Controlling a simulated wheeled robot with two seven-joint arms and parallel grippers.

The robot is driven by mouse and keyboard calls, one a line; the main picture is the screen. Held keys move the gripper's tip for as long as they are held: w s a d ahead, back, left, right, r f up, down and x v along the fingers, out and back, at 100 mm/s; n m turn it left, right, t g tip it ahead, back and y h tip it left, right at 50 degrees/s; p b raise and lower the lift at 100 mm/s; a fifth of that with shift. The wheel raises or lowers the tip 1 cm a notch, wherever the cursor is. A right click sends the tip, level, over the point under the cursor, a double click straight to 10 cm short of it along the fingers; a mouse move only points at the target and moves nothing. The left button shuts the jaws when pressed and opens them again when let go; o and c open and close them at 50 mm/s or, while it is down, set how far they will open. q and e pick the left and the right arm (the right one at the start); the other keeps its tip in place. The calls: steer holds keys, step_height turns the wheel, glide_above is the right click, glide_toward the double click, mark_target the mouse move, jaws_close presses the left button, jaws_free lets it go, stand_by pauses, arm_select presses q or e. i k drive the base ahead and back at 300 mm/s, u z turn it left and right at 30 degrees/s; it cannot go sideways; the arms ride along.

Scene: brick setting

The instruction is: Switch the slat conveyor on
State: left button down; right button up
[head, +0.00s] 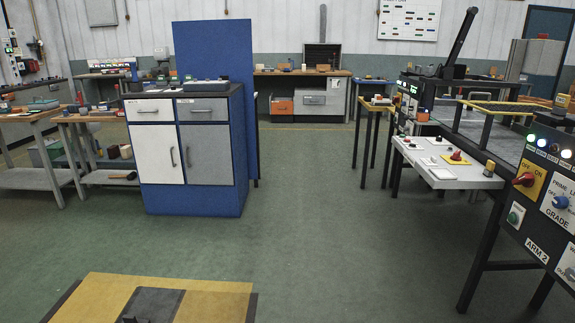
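Neither of my grippers shows in the head view. At the right edge a black control panel (540,215) faces me. Behind the panel runs a long grey bed (485,132) with yellow rails, which may be the slat conveyor. A second red knob on a yellow plate (456,157) sits on a light grey side table (440,177). I cannot read which control belongs to the conveyor.
A blue cabinet (213,201) with white and grey doors stands left of centre. Workbenches line the left side, and a wooden bench (302,73) stands at the back wall. Black legs (480,255) carry the panel. The green floor (330,220) between cabinet and panel is clear.

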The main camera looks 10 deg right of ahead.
mark_target(455, 157)
steer(key=i, duration=2.55)
steer(key=z, duration=1.25)
steer(key=i, duration=1.2)
steer(key=z, duration=1.6)
steer(key=i, duration=0.45)
steer(key=z, duration=0.3)
